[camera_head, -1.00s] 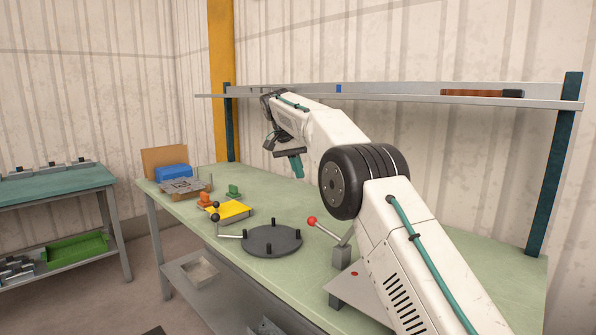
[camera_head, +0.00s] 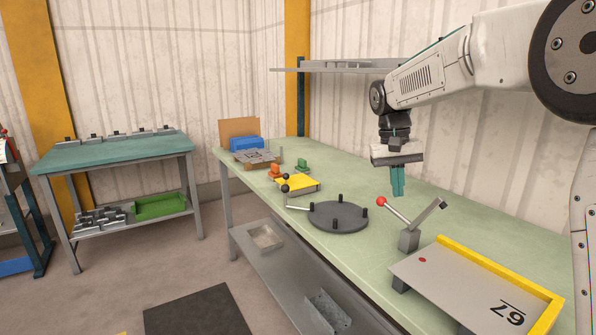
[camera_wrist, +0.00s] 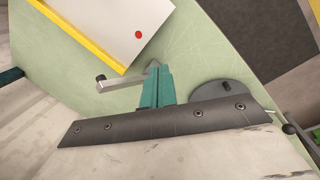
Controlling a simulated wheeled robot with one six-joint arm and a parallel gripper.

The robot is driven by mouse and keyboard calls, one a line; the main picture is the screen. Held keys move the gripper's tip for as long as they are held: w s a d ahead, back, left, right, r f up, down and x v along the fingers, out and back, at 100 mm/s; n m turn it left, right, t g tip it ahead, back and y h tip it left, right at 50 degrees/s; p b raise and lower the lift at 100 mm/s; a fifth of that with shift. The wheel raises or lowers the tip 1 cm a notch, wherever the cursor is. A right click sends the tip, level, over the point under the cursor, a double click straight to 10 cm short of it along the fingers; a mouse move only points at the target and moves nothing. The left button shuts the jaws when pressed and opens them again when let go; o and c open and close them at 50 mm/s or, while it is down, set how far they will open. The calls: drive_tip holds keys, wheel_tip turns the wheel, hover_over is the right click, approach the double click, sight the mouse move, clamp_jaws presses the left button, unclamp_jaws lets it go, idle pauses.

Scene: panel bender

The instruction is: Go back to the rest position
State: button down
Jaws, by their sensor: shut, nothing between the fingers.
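My gripper (camera_head: 397,182) hangs fingers down over the green bench (camera_head: 345,182) in the head view. Its teal fingers are together and hold nothing. It is apart from the red-knobbed lever (camera_head: 400,213), which stands below it and nearer the camera. In the wrist view my gripper (camera_wrist: 153,68) points at the bench, with the grey panel (camera_wrist: 125,25) and its yellow edge beyond.
A dark round plate with pegs (camera_head: 338,216) lies on the bench. A grey panel marked 67 (camera_head: 470,285) is at the front right. A shelf (camera_head: 345,66) runs along the wall. A second bench (camera_head: 110,155) stands at the left, with open floor between.

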drive_tip(key=s+d+f+t, duration=0.1)
drive_tip(key=s+f, duration=0.1)
drive_tip(key=s, duration=1.7)
drive_tip(key=s+d+f+n+t+y, duration=0.1)
drive_tip(key=s+d, duration=0.1)
drive_tip(key=s, duration=1.7)
drive_tip(key=shift+s+f+y, duration=0.3)
drive_tip(key=shift+f, duration=0.1)
